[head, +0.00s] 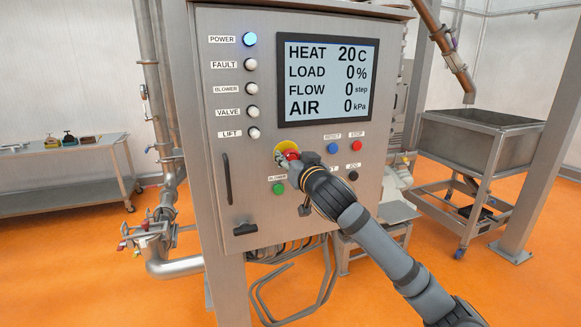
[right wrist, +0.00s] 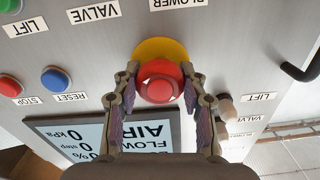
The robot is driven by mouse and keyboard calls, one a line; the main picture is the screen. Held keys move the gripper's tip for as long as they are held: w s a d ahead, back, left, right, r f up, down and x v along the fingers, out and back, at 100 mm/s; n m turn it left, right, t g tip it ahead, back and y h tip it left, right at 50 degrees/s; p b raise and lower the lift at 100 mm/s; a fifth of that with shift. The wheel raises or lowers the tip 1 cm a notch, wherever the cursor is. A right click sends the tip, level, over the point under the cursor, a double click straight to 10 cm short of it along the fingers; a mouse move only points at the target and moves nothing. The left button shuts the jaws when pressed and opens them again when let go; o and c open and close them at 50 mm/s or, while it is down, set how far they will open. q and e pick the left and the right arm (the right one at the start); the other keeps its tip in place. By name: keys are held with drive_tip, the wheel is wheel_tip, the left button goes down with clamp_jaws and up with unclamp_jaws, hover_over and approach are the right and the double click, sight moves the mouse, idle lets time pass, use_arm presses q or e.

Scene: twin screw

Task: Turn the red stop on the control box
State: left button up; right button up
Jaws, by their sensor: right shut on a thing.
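The control box (head: 300,225) is a grey metal cabinet. Its large red stop (head: 292,154) is a mushroom knob on a round yellow plate (head: 285,147). My right gripper (head: 287,160) reaches it from the lower right and partly hides it. In the right wrist view, turned upside down, the red stop (right wrist: 160,82) sits between the two fingers, one on each side of its rim, with the yellow plate (right wrist: 160,48) behind. My right gripper (right wrist: 160,85) is shut on the red stop. My left gripper is not in view.
A smaller red button (head: 356,146) labelled STOP and a blue RESET button (head: 333,148) sit to the right of the knob. A green button (head: 279,188) and a black one (head: 353,176) are below. The screen (head: 328,80) is above, and a door handle (head: 227,178) stands out at left.

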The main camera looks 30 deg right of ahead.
sight(287, 117)
drive_tip(key=shift+m+b, duration=1.55)
drive_tip(key=shift+m, duration=0.35)
drive_tip(key=o, duration=1.2)
wheel_tip(287, 117, up, 10)
